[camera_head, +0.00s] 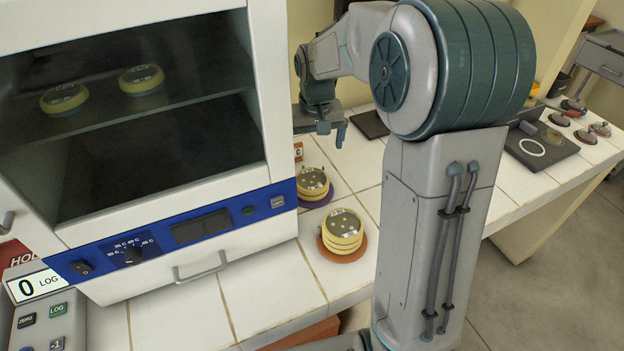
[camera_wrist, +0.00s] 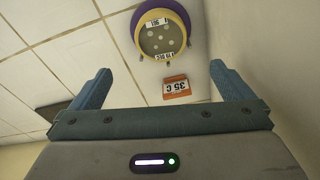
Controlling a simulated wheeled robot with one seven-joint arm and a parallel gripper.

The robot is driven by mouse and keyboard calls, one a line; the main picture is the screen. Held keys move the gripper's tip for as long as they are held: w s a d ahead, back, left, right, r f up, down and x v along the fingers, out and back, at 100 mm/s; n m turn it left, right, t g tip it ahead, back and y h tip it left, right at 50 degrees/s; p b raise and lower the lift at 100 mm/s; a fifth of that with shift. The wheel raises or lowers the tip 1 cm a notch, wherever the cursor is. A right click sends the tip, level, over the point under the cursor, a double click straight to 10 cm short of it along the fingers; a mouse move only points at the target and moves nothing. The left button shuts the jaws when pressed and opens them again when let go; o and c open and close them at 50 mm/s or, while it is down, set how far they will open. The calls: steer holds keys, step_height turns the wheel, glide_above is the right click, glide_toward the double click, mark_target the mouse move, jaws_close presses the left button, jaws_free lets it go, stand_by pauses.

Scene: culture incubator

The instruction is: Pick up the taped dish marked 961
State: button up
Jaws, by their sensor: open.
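A stack of yellow-rimmed dishes (camera_head: 313,181) stands on a purple round mat (camera_head: 322,201) beside the incubator. In the wrist view its top dish (camera_wrist: 161,35) has white tape labels; one seems to read 961, though it is small and turned. A second dish stack (camera_head: 343,230) stands on an orange round mat (camera_head: 341,254), nearer the front; its marking is not legible. My gripper (camera_head: 333,132) is open and empty, above the counter behind the purple-mat stack. In the wrist view the gripper (camera_wrist: 160,70) has its fingers apart, with the stack beyond them.
The incubator (camera_head: 180,240) stands at left, with two dishes (camera_head: 103,88) on its shelf. An orange 35 C card (camera_wrist: 176,87) stands near the purple mat. A dark tray (camera_head: 542,150) and several small items lie at right. White tiles between are clear.

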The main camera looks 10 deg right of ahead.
glide_above(312, 179)
steer(key=s, duration=0.1)
step_height(312, 179, down, 8)
steer(key=shift+r, duration=0.15)
steer(key=shift+w+f+p, duration=0.2)
steer(key=shift+f+p, duration=0.2)
steer(key=shift+f, duration=0.9)
steer(key=shift+w+f+p, duration=0.2)
steer(key=shift+f+p, duration=0.2)
steer(key=shift+f, duration=0.9)
steer(key=c, duration=1)
